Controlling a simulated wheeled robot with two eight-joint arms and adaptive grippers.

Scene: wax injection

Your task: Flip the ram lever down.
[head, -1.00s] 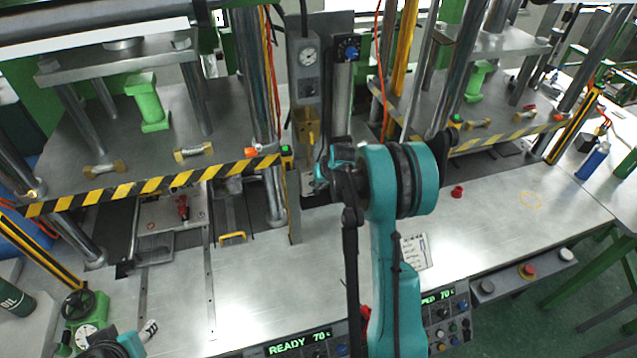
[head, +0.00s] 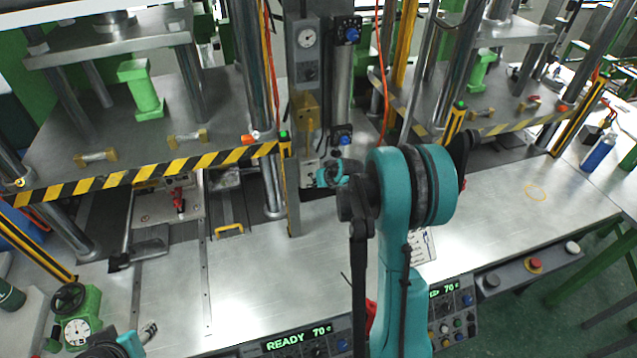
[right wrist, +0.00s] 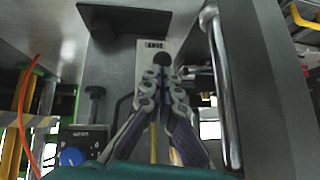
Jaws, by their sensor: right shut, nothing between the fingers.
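In the right wrist view a dark round knob (right wrist: 162,59), which looks like the ram lever's end, sits under a small label plate at my fingertips. My right gripper (right wrist: 163,76) is shut and empty just below it; I cannot tell if they touch. In the head view my right gripper (head: 322,178) is at the foot of the gauge column (head: 306,75), between the two presses, and my own wrist partly hides it. The lever cannot be made out there. My left gripper (head: 148,331) shows only in part at the bottom left, its jaws unclear.
A blue-knobbed cylinder (head: 341,90) and an orange cable (head: 379,80) stand close to my right wrist. A striped guard bar (head: 150,183) fronts the left press. The steel table (head: 250,275) is largely clear. A green gauge stand (head: 76,318) is at lower left.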

